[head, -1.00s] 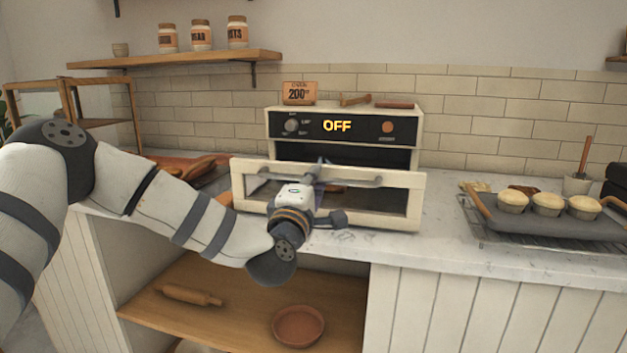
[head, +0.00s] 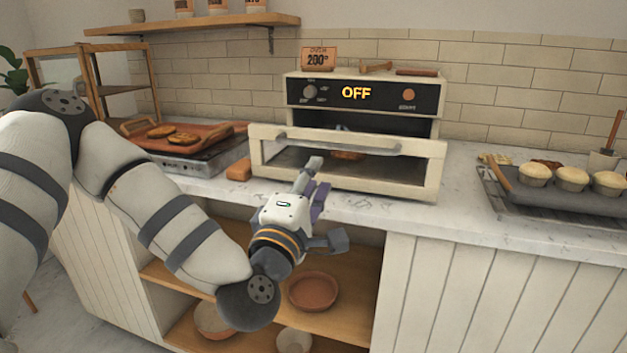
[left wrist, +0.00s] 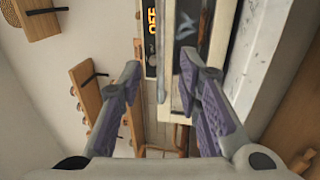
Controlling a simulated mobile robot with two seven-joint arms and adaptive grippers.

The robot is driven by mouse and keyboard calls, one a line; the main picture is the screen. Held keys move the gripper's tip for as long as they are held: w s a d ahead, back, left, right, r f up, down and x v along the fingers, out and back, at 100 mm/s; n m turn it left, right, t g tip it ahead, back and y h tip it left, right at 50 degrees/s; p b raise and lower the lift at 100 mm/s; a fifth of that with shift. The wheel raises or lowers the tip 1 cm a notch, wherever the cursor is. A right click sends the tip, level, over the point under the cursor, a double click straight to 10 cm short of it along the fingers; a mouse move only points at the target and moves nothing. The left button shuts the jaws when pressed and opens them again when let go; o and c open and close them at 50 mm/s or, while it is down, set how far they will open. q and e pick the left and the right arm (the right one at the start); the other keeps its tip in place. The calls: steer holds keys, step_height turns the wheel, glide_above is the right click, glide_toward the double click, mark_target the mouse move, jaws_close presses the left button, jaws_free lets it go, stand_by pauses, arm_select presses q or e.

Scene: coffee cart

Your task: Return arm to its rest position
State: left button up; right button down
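My left gripper (head: 312,192) is in front of the toaster oven, just below and before its door. In the left wrist view its two purple-padded fingers (left wrist: 165,108) are spread apart with nothing between them. The cream oven (head: 365,125) stands on the counter with its display reading OFF. Its door (head: 425,175) is partly open and tilted toward me, with a grey handle (head: 335,142) along the top. A browned item (head: 348,155) shows inside the oven through the gap and glass. My right gripper is not in view.
A tray (head: 550,203) with several pale buns rests on a wire rack at right. The marble counter (head: 475,220) edge is close to my left gripper. Below it, an open shelf holds a terracotta bowl (head: 313,291).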

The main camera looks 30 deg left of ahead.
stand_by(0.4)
arm_select(q)
steer(key=s+d+f+m+g+h, duration=0.2)
steer(key=s+d+f+m+g, duration=0.15)
steer(key=f, duration=0.55)
steer(key=s+d+f+m+g+h+p, duration=0.1)
steer(key=s+d+f+m+g+h, duration=0.3)
steer(key=f, duration=0.5)
steer(key=s+d+f+m+g+h, duration=0.1)
steer(key=s+d+f+m+g, duration=0.3)
steer(key=f, duration=0.5)
steer(key=s+a+f+m+g, duration=0.2)
steer(key=s+f+m+g, duration=0.1)
steer(key=s, duration=0.7)
steer(key=s+a+f+m+g+y, duration=0.1)
steer(key=s+f+g, duration=0.3)
steer(key=s, duration=0.7)
steer(key=s+a+f+m+g+y+p, duration=0.1)
steer(key=s+a+f+m+g, duration=0.1)
steer(key=s, duration=0.8)
steer(key=f+m+g, duration=0.1)
steer(key=f+m, duration=0.1)
steer(key=shift+s+a+m, duration=0.3)
steer(key=shift+m, duration=0.05)
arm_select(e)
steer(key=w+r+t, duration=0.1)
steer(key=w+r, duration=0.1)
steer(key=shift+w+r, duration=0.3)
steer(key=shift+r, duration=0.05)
